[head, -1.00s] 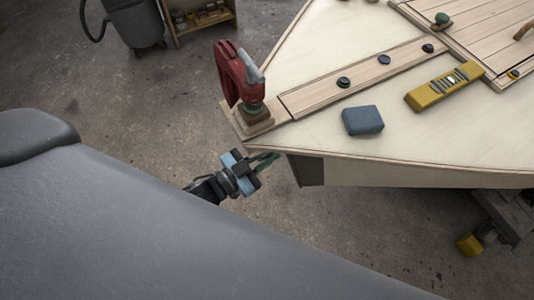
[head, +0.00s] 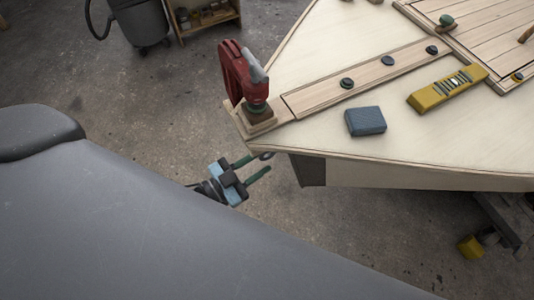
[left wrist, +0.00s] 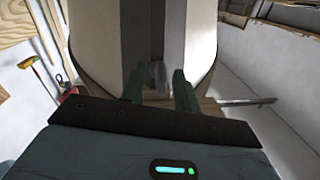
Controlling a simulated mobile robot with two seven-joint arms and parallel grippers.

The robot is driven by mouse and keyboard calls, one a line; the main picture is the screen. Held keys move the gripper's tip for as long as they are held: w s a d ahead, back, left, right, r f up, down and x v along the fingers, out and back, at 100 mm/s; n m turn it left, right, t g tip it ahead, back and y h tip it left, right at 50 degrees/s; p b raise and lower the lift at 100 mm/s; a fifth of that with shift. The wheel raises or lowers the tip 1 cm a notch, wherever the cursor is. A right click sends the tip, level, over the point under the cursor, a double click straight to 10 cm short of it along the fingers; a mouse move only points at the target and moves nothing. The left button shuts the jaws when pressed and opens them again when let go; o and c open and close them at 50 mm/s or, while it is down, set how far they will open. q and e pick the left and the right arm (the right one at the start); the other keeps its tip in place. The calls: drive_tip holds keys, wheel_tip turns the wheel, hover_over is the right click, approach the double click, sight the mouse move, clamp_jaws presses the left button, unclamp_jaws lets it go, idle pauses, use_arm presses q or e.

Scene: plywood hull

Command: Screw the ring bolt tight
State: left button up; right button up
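The ring bolt (head: 266,155) shows as a small dark ring at the bow of the plywood hull (head: 400,177), just below the deck edge. In the left wrist view the grey ring (left wrist: 156,76) stands between my two green fingers, with gaps at both sides. My left gripper (head: 260,163) is open in front of the bow, its fingers pointing at the hull; it also shows in the left wrist view (left wrist: 159,80). The bolt's shank and thread are hidden. My right gripper is not in view.

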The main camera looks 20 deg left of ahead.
use_arm(q)
drive_tip(key=v, duration=0.3)
drive_tip(key=shift+s+a, duration=0.1)
drive_tip(key=shift+s, duration=0.1)
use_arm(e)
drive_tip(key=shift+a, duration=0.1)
